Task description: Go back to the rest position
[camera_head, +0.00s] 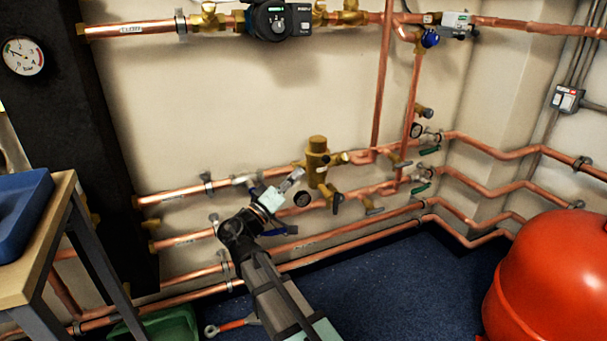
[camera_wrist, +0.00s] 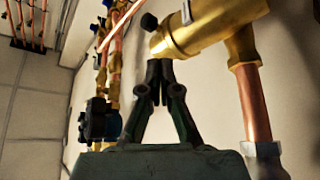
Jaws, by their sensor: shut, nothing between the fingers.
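My gripper (camera_head: 292,180) is in front of the copper pipes on the wall, just left of a brass valve body (camera_head: 317,158). In the wrist view my gripper (camera_wrist: 157,82) has its dark fingers together, with nothing between them. Its tips are close to a large brass fitting (camera_wrist: 205,25) in that picture. I cannot tell whether they touch it. My arm comes up from the bottom of the head view, bent at the wrist.
Copper pipes (camera_head: 175,195) run along the wall. A red tank (camera_head: 553,285) stands at right. A workbench (camera_head: 45,250) with a blue tray (camera_head: 22,215) is at left. A green bin (camera_head: 160,324) and a red-handled tool (camera_head: 232,325) are on the floor. Blue floor (camera_head: 390,285) is clear in the middle.

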